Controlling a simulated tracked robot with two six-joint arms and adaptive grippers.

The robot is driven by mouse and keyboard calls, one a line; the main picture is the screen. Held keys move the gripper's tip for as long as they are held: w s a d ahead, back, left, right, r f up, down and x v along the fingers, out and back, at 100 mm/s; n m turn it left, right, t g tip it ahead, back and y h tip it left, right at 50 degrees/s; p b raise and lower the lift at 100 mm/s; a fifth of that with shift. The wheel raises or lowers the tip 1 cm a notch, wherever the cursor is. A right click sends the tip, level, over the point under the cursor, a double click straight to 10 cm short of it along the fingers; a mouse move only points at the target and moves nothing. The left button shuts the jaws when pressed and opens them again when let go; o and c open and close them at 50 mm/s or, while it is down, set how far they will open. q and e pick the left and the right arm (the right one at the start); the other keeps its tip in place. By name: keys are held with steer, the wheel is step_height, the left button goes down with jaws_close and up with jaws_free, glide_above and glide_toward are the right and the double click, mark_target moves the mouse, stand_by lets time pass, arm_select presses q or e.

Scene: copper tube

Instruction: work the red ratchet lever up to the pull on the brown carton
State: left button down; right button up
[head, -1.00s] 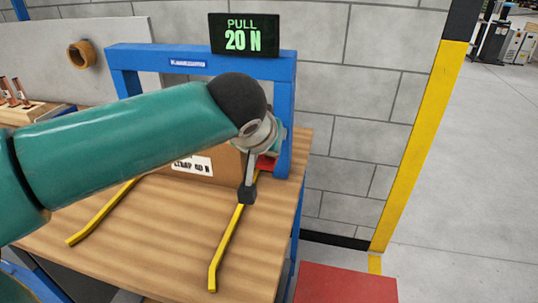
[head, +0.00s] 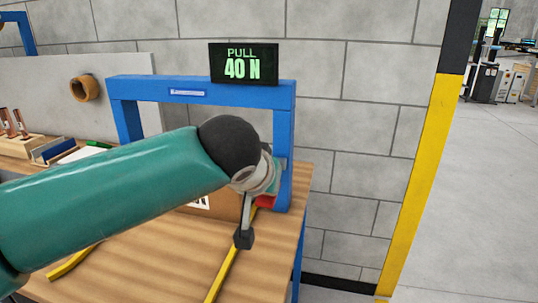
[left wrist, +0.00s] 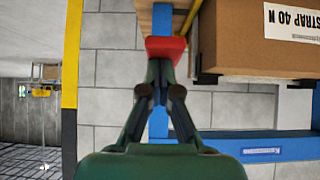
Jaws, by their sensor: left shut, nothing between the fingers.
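In the head view the carton (head: 227,206) is mostly hidden behind my left arm. The red ratchet lever (left wrist: 165,47) is beside the carton, directly in front of my left gripper (left wrist: 158,72). The gripper is shut with its fingertips together at the lever; whether they touch it I cannot tell. In the head view a bit of red lever (head: 265,201) shows under my wrist. The display (head: 244,64) reads "PULL 40 N".
A blue frame (head: 200,86) stands over the carton on the wooden table (head: 150,260). Yellow bars (head: 222,275) lie in front. A block wall (head: 350,120) is behind. Copper pieces (head: 13,122) stand in a wooden holder at far left. Open floor lies right of the table.

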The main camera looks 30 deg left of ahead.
mark_target(268, 199)
arm_select(q)
steer(key=shift+s+d+f, duration=0.1)
steer(key=shift+f, duration=0.4)
step_height(268, 199, up, 4)
steer(key=p, duration=0.3)
steer(key=shift+r, duration=0.2)
steer(key=v, duration=1)
steer(key=shift+s, duration=0.35)
steer(key=shift+d, duration=0.1)
steer(key=shift+f, duration=0.1)
